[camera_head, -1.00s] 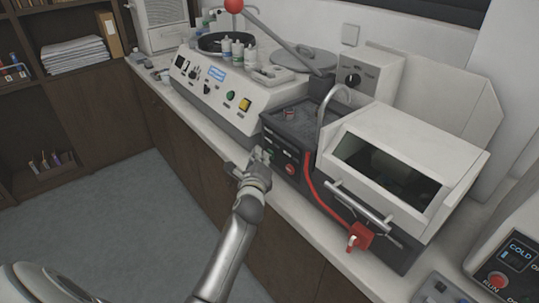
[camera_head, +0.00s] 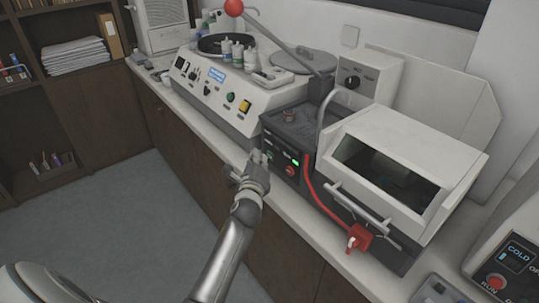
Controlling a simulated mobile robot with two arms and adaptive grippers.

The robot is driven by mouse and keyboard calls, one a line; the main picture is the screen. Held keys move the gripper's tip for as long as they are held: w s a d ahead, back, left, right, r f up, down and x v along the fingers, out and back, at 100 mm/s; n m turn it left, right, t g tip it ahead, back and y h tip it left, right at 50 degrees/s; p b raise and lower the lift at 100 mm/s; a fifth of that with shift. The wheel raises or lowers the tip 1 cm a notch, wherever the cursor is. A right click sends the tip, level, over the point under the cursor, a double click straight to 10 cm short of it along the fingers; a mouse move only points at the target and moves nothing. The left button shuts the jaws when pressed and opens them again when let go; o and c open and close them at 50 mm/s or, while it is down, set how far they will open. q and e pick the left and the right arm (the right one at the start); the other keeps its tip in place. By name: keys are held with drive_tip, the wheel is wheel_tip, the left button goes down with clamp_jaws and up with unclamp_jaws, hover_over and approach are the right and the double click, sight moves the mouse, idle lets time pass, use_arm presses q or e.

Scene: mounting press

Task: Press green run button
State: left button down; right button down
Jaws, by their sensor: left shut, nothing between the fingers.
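The dark machine (camera_head: 292,124) with the white hood (camera_head: 405,150) stands on the counter. Its front panel carries a red button (camera_head: 290,171) and a small lit green indicator (camera_head: 295,161). My left gripper (camera_head: 256,157) is shut and empty at the left part of this panel, left of the red button. The green run button is hidden or too small to make out behind my fingertips, so I cannot tell whether they touch it. My right gripper is not in view.
A red hose and red valve handle (camera_head: 358,237) hang at the machine's front. A grinder-polisher (camera_head: 215,88) with several bottles stands to the left. A unit marked COLD (camera_head: 515,257) stands at the right. The floor (camera_head: 120,225) before the cabinets is clear.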

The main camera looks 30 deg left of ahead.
use_arm(q)
drive_tip(key=shift+s+a, duration=0.1)
drive_tip(key=shift+s, duration=0.1)
drive_tip(key=s, duration=0.1)
drive_tip(key=s+a+p, duration=0.1)
drive_tip(key=s, duration=0.1)
drive_tip(key=s+a+p, duration=0.1)
drive_tip(key=shift+s, duration=0.3)
idle(0.9)
